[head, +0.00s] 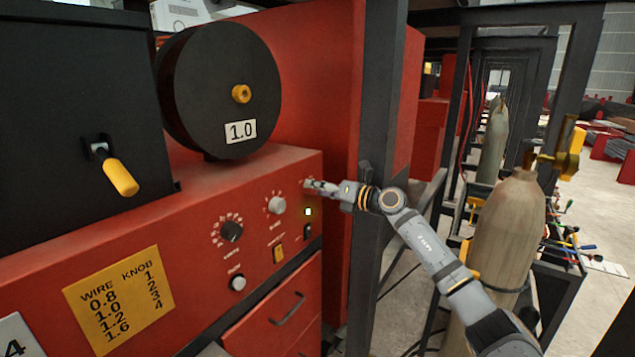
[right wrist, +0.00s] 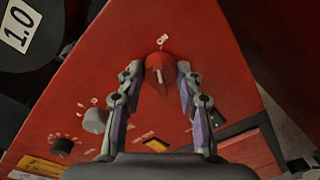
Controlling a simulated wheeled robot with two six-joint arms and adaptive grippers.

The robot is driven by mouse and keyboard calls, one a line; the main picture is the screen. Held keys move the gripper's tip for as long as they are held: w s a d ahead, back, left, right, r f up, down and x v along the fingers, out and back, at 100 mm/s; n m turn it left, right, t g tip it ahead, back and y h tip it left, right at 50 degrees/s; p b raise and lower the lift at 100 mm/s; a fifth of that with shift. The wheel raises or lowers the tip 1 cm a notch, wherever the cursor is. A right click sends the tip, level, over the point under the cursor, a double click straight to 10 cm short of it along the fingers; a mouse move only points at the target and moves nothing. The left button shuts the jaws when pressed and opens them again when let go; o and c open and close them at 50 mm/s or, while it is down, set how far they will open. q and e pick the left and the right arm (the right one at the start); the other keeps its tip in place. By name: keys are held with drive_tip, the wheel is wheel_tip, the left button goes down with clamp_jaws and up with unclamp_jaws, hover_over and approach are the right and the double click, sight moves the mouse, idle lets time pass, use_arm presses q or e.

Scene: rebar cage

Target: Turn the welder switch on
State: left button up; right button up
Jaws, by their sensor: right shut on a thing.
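The welder switch is a small red knob (right wrist: 158,66) high on the red welder panel (head: 190,222), just below a white "ON" label in the right wrist view. My right gripper (head: 312,185) reaches the panel's upper right corner in the head view and hides the switch there. In the right wrist view its two fingers (right wrist: 157,78) stand on either side of the knob, shut on it. I cannot tell the knob's exact turn. My left gripper is not in view.
Other knobs, a black one (head: 232,232) and a grey one (head: 277,205), sit left of the switch. A wire spool (head: 215,95) stands above the panel. A dark post (head: 375,150) and a gas cylinder (head: 508,225) stand to the right, close to my right arm.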

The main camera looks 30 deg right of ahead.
drive_tip(key=shift+r+m+p, duration=0.15)
drive_tip(key=shift+m+p, duration=0.85)
drive_tip(key=shift+m, duration=0.3)
drive_tip(key=o, duration=1.2)
